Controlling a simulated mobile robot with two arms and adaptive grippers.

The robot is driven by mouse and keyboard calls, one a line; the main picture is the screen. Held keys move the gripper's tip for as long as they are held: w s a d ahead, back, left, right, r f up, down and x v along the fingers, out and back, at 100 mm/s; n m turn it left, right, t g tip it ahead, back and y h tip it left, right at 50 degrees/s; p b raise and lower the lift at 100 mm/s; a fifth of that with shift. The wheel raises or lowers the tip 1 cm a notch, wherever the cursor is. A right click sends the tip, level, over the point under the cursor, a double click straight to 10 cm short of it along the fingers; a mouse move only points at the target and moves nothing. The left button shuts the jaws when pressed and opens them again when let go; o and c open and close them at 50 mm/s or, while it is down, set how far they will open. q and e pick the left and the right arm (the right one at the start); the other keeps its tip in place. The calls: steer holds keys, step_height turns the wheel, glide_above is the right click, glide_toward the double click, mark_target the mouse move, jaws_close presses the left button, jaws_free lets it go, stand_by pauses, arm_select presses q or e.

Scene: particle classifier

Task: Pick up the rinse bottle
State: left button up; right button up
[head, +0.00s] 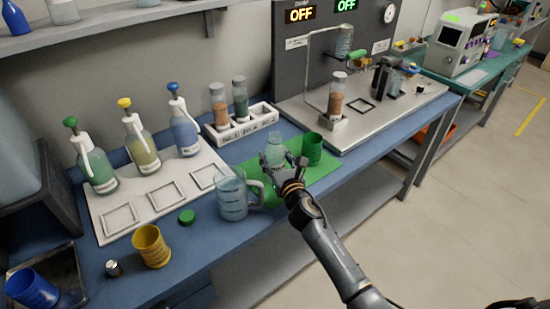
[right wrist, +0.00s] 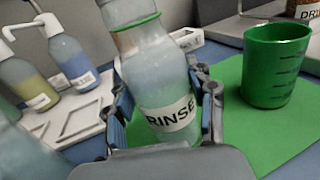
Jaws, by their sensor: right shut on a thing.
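The rinse bottle (right wrist: 165,95) is whitish and see-through, with a green ring at its neck and a label reading RINSE. In the right wrist view it stands between the two fingers of my right gripper (right wrist: 165,115), which is shut on it. It tilts slightly in that picture. In the head view the bottle (head: 274,150) is at the green mat (head: 310,178), with my right gripper (head: 292,178) coming in from the lower right. I cannot tell whether the bottle's base touches the mat. My left gripper is out of view.
A green beaker (head: 313,149) stands close right of the bottle. A clear jug (head: 232,197) stands close on the left. A white rack (head: 240,124) with tubes is behind. Dispenser bottles (head: 143,143), a yellow cup (head: 151,246) and a green cap (head: 187,217) are further left.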

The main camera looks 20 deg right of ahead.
mark_target(278, 146)
steer(key=shift+r+p, duration=1.2)
steer(key=shift+r, duration=1.7)
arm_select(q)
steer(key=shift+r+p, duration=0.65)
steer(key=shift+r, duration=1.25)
arm_select(e)
steer(key=shift+r, duration=2.05)
steer(key=shift+r, duration=0.1)
